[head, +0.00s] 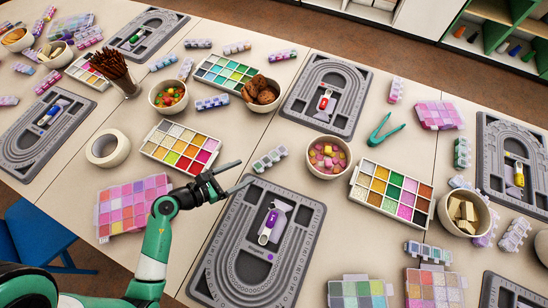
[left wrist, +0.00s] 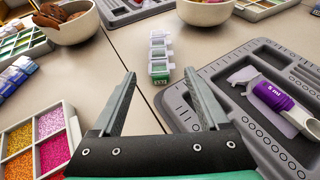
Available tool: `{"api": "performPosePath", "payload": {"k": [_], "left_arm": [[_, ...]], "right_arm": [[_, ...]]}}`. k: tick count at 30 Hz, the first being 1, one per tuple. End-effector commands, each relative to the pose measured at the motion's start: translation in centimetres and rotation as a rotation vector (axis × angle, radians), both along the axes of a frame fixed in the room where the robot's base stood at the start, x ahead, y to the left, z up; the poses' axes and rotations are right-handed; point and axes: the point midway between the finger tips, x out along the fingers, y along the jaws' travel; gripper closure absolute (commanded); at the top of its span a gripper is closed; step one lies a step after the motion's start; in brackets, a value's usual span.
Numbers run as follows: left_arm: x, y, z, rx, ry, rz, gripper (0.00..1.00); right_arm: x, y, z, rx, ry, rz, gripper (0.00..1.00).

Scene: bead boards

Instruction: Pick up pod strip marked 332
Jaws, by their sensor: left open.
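A pale pod strip (head: 270,159) with several small compartments lies on the table just beyond my left fingertips. In the left wrist view the pod strip (left wrist: 159,54) stretches away from me, with clear lids and a dark green end towards me; the marking on it is too small to read surely. My left gripper (head: 246,172) is open and empty, its fingers pointing at the strip from above the table. In the left wrist view the strip lies beyond the gap between the fingers, apart from them. Other pod strips lie scattered about the table. My right gripper is not in view.
A grey bead board (head: 226,272) holding a purple-labelled tube (head: 269,226) lies close to the strip. A bowl of pink and yellow pieces (head: 328,157) and a bowl of brown pieces (head: 262,92) stand nearby. A bead tray (head: 181,147) lies left of the gripper.

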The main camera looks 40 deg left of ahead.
Motion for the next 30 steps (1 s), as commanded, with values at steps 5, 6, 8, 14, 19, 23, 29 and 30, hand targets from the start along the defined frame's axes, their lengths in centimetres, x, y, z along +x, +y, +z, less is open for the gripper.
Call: {"api": "performPosePath", "payload": {"k": [5,6,8,14,19,23,29,30], "left_arm": [[3.3,-0.6,-1.6,0.002,-0.004,-0.006,0.22],[3.7,-0.6,-1.7,0.001,-0.002,-0.005,0.22],[4.1,-0.6,-1.8,0.002,-0.003,-0.003,0.22],[4.9,-0.8,-2.2,0.001,-0.003,-0.004,0.22],[7.6,-1.2,-3.5,0.002,-0.004,-0.006,0.22],[8.9,-1.3,-3.8,0.002,-0.004,-0.002,0.22],[9.0,-1.3,-3.7,0.000,-0.003,0.000,0.22],[9.0,-1.3,-3.7,0.000,-0.003,0.000,0.26]], "right_arm": [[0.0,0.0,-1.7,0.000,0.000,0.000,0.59],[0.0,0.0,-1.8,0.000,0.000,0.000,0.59],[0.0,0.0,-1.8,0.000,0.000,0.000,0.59],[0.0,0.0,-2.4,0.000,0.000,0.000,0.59],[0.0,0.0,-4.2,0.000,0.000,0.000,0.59],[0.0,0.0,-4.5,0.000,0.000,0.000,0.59],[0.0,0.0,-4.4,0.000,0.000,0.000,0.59],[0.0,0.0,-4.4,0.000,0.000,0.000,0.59]]}}
